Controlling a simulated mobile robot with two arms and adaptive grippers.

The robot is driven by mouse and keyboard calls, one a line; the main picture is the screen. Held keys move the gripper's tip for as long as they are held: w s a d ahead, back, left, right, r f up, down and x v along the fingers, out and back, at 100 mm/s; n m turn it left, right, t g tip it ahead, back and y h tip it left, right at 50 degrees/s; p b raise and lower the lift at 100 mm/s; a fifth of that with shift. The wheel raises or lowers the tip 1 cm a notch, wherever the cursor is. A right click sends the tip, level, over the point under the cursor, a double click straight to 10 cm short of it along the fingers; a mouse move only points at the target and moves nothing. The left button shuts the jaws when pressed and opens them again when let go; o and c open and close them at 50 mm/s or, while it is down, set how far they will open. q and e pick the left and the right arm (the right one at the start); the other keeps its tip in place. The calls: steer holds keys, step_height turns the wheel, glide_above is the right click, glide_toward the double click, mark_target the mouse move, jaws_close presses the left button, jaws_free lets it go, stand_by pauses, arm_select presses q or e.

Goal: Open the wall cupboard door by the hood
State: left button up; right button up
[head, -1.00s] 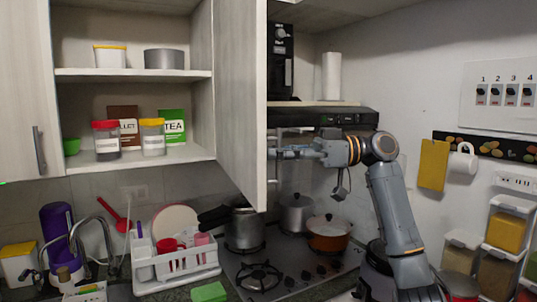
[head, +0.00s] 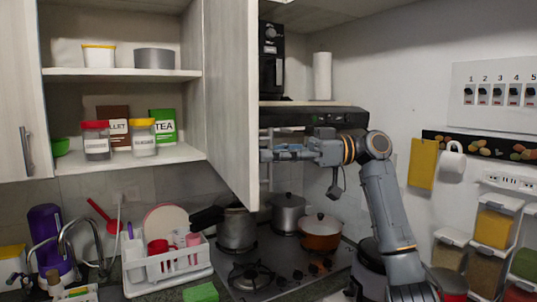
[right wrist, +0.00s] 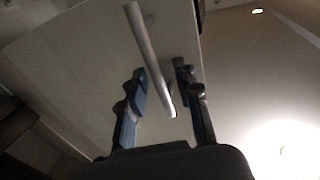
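The wall cupboard door (head: 230,100) by the hood (head: 320,116) stands swung well out from the cupboard, seen nearly edge-on in the head view. Its outer face fills much of the right wrist view (right wrist: 85,65). Its metal bar handle (right wrist: 150,55) runs between the fingers of my right gripper (right wrist: 162,95). The fingers are apart, with a clear gap on the left of the bar; the bar is closer to the right finger. In the head view my right gripper (head: 275,155) is at the door's outer side, its tips partly hard to make out. My left gripper is not in view.
The opened cupboard has shelves (head: 120,75) with jars, a tea box and containers. Below are a stove (head: 260,280) with pots and a pan, and a white dish rack (head: 170,268). Storage bins (head: 493,228) stand at the right by the wall.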

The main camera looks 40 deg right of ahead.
steer(key=v, duration=1.1)
steer(key=shift+d, duration=0.25)
steer(key=shift+s+f, duration=0.1)
